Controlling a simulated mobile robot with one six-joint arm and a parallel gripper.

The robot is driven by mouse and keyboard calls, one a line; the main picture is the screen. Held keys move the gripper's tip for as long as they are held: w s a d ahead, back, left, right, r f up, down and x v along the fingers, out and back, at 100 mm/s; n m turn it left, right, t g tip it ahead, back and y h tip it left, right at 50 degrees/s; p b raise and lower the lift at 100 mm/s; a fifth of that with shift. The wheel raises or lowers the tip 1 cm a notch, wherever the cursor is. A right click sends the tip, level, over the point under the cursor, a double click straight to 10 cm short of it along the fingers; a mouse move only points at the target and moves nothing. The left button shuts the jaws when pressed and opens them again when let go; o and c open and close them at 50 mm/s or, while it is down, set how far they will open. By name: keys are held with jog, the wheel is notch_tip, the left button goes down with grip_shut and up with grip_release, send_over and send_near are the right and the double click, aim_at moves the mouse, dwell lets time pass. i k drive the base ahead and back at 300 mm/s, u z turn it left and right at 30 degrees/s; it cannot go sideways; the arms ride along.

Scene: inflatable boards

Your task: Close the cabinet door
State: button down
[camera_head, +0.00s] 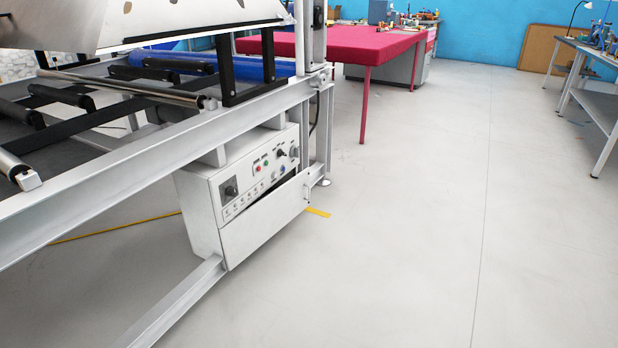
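A white control cabinet (205,205) hangs under the frame of a large machine, left of the middle. Its upper front carries a panel (262,172) with knobs and red, green and blue buttons. Below the panel is a white door (265,223). The door stands slightly ajar, with a dark wedge-shaped gap along its upper edge. A small handle (307,192) shows near the door's right end. My gripper is not in view.
The machine's white rails (150,160) and a low diagonal beam (180,303) border the cabinet on the left. A red-covered table (340,45) stands behind. Workbenches (595,95) line the right. The floor in front and to the right is clear.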

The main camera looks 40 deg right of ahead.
aim_at(246, 232)
jog(key=i, duration=0.95)
jog(key=u, duration=0.05)
